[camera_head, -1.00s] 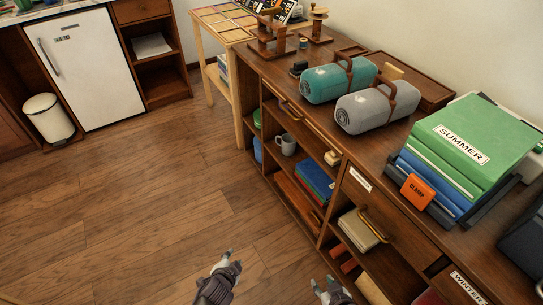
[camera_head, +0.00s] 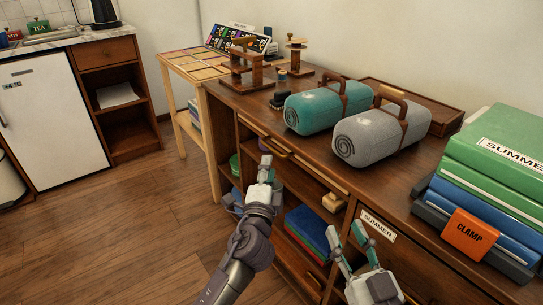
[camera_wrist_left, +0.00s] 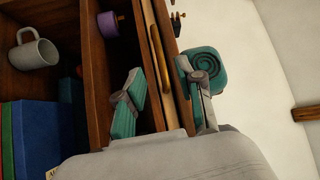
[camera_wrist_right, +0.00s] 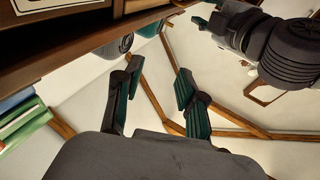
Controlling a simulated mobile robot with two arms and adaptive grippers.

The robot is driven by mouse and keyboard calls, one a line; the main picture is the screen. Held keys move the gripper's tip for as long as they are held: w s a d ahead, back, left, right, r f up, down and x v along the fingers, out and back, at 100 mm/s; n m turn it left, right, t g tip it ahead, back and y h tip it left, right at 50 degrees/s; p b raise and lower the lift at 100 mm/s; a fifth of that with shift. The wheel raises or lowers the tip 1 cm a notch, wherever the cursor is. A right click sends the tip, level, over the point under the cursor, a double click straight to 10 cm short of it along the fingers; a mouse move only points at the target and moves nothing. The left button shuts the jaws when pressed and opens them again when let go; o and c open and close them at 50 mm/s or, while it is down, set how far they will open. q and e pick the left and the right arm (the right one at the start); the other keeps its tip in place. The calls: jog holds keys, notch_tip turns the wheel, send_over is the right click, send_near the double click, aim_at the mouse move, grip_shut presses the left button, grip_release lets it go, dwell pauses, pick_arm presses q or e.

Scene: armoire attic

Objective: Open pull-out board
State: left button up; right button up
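The pull-out board (camera_head: 320,176) is a thin light-edged strip under the cabinet's top, with a long brass-coloured handle (camera_head: 277,147). It looks flush with the cabinet front. In the left wrist view the handle (camera_wrist_left: 156,56) runs along the pale board edge (camera_wrist_left: 168,65). My left gripper (camera_head: 265,165) is near the handle in the head view. Its teal-padded fingers are apart (camera_wrist_left: 162,70), one on either side of the board edge and handle in the picture; contact is not visible.
A teal roll (camera_head: 312,110) and a grey roll (camera_head: 375,138) lie on the cabinet top. Open shelves below hold a mug (camera_wrist_left: 35,52) and books (camera_head: 308,232). The floor at left is clear.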

pick_arm(q)
jog(key=w+d+b, duration=0.1)
jog(key=w, duration=0.5)
jog(key=shift+w+r, duration=0.35)
jog(key=shift+r, duration=0.05)
pick_arm(e)
notch_tip(320, 180, up, 6)
jog(key=s+t+y, duration=0.1)
jog(key=s+t, duration=0.1)
jog(key=t, duration=0.2)
jog(key=shift+s, duration=0.25)
jog(key=shift+a, duration=0.1)
pick_arm(q)
grip_shut()
